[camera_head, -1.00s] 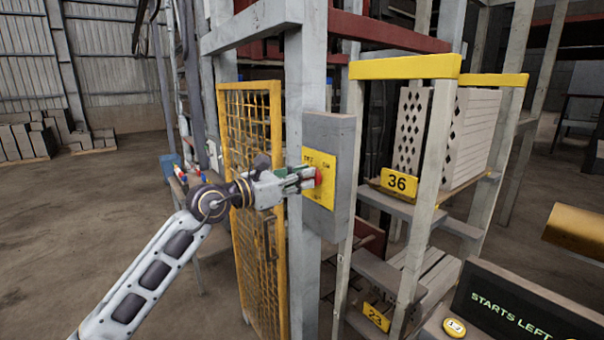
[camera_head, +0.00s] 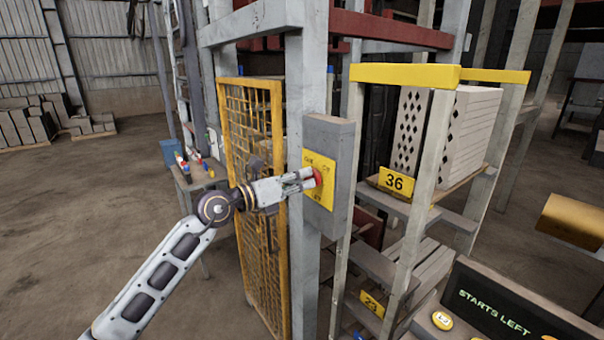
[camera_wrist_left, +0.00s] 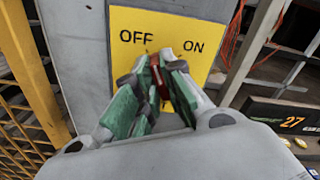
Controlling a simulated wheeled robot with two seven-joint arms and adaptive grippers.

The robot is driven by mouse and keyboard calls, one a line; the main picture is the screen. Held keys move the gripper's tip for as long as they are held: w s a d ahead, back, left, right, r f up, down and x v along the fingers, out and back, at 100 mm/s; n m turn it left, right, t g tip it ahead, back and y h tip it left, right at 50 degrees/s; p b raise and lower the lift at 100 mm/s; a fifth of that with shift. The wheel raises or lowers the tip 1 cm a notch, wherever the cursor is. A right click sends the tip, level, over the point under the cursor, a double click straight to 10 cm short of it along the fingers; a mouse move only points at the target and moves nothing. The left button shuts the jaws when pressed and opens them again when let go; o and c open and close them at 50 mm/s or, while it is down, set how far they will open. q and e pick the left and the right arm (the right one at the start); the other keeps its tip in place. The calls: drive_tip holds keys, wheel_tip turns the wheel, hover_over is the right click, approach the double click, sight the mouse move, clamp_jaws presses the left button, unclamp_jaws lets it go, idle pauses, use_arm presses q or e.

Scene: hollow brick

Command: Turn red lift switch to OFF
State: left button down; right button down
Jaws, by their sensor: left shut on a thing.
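The red switch (camera_head: 318,177) sits on a yellow plate (camera_head: 325,192) fixed to a grey box on a post. In the left wrist view the red switch (camera_wrist_left: 155,88) shows between the green finger pads, below the printed words OFF on the left and ON on the right. My left gripper (camera_head: 310,179) is shut on the switch, reaching in from the left. The fingers hide much of the switch, so I cannot tell exactly which word it points to. My right gripper is not in view.
A yellow mesh gate (camera_head: 255,190) stands just left of the box, close beside my left arm. A rack with a yellow top bar (camera_head: 405,74) and stacked bricks (camera_head: 462,130) is to the right. A dark display (camera_head: 510,310) is at the lower right. Open floor lies at the left.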

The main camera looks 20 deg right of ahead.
use_arm(q)
drive_tip(key=n+p, duration=0.4)
drive_tip(key=p, duration=0.1)
drive_tip(key=shift+w+p, duration=0.1)
drive_tip(key=shift+p, duration=0.25)
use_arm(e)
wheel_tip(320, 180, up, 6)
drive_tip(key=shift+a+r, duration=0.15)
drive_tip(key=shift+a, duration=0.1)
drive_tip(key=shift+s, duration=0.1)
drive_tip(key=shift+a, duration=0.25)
use_arm(q)
drive_tip(key=c, duration=1.5)
unclamp_jaws()
drive_tip(key=shift+a, duration=0.1)
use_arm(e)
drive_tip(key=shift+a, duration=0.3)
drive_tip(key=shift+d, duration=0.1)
